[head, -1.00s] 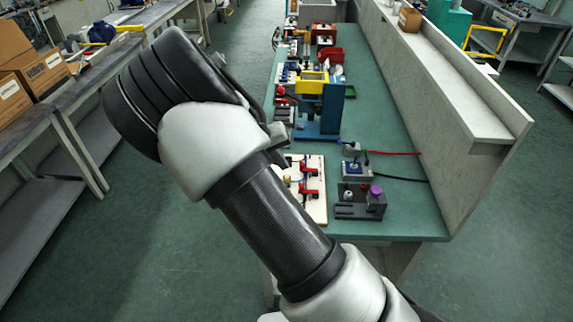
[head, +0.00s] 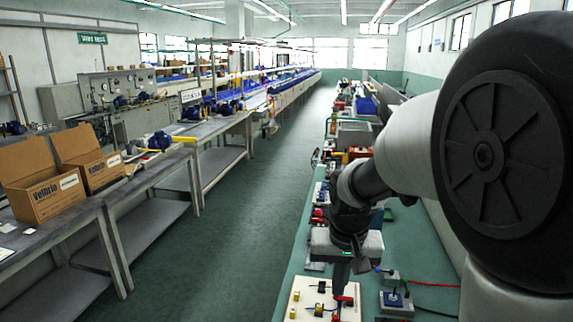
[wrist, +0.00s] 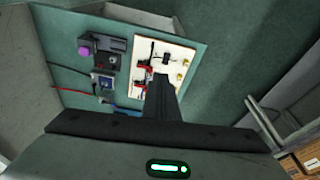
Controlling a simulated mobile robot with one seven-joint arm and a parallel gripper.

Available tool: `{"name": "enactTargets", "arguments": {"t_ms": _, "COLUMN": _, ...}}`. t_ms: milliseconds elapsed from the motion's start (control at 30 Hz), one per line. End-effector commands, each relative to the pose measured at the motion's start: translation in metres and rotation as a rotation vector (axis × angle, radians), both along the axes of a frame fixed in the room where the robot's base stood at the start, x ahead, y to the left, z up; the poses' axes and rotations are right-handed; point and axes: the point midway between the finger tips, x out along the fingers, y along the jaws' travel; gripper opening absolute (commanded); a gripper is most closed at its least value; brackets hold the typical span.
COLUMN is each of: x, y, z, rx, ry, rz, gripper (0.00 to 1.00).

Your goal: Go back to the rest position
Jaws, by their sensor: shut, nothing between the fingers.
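My gripper (head: 339,280) points down over the near end of the green bench (head: 283,300) in the head view. It is shut and empty. In the wrist view the closed fingers (wrist: 160,84) show as one dark bar in front of a cream board (wrist: 172,50) with red-handled parts. The same board (head: 301,290) lies below the gripper in the head view. I cannot tell how large the gap between fingertips and board is. My arm hides much of the bench's right side in the head view.
Red and black cables run from there. Cardboard boxes (head: 45,190) stand on the left bench. The aisle floor (head: 215,240) is clear.

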Motion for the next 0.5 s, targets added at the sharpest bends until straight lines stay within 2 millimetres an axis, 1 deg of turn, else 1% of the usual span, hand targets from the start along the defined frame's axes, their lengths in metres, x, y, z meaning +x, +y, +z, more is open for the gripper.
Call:
{"name": "enactTargets", "arguments": {"t_ms": 33, "x": -0.017, "y": -0.004, "z": 0.02, "rx": 0.034, "ry": -0.028, "rz": 0.002, "gripper": 0.0}}
{"name": "enactTargets", "arguments": {"t_ms": 100, "x": -0.041, "y": -0.008, "z": 0.042, "rx": 0.063, "ry": -0.058, "rz": 0.017, "gripper": 0.0}}
{"name": "enactTargets", "arguments": {"t_ms": 167, "x": -0.063, "y": -0.011, "z": 0.058, "rx": 0.079, "ry": -0.087, "rz": 0.03, "gripper": 0.0}}
{"name": "enactTargets", "arguments": {"t_ms": 200, "x": -0.078, "y": -0.013, "z": 0.068, "rx": 0.083, "ry": -0.108, "rz": 0.04, "gripper": 0.0}}
{"name": "enactTargets", "arguments": {"t_ms": 333, "x": -0.124, "y": -0.019, "z": 0.091, "rx": 0.068, "ry": -0.179, "rz": 0.069, "gripper": 0.0}}
{"name": "enactTargets", "arguments": {"t_ms": 400, "x": -0.146, "y": -0.022, "z": 0.097, "rx": 0.047, "ry": -0.21, "rz": 0.08, "gripper": 0.0}}
{"name": "enactTargets", "arguments": {"t_ms": 500, "x": -0.168, "y": -0.026, "z": 0.1, "rx": 0.013, "ry": -0.243, "rz": 0.091, "gripper": 0.0}}
